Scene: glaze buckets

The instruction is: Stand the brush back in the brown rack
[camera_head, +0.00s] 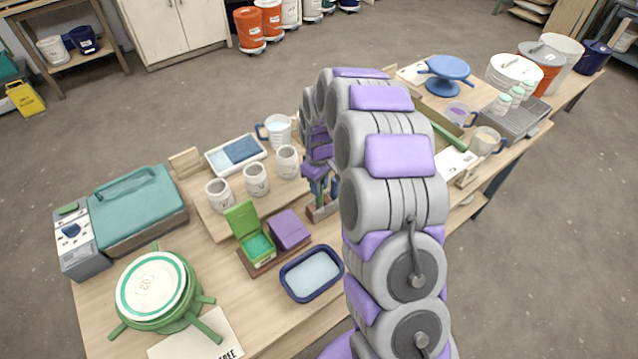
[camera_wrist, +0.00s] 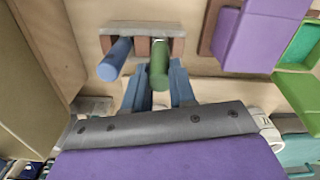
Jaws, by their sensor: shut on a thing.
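The brown rack (camera_head: 322,212) stands on the table just below my gripper (camera_head: 318,180) in the head view, partly hidden by my arm. In the wrist view the rack (camera_wrist: 144,29) is at the top centre. A blue handle (camera_wrist: 115,58) sits in its left part. A green brush handle (camera_wrist: 158,66) lines up with its right part; I cannot tell how far the brush is seated. My gripper (camera_wrist: 157,88) is shut on the green brush, with a blue-grey finger on either side of the handle. The brush's far end is hidden.
A purple box (camera_head: 289,229) and an open green box (camera_head: 250,235) stand left of the rack. A blue-rimmed tray (camera_head: 311,274) lies in front. White jars (camera_head: 256,179) stand on a board behind. A green banding wheel (camera_head: 157,293) is at front left.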

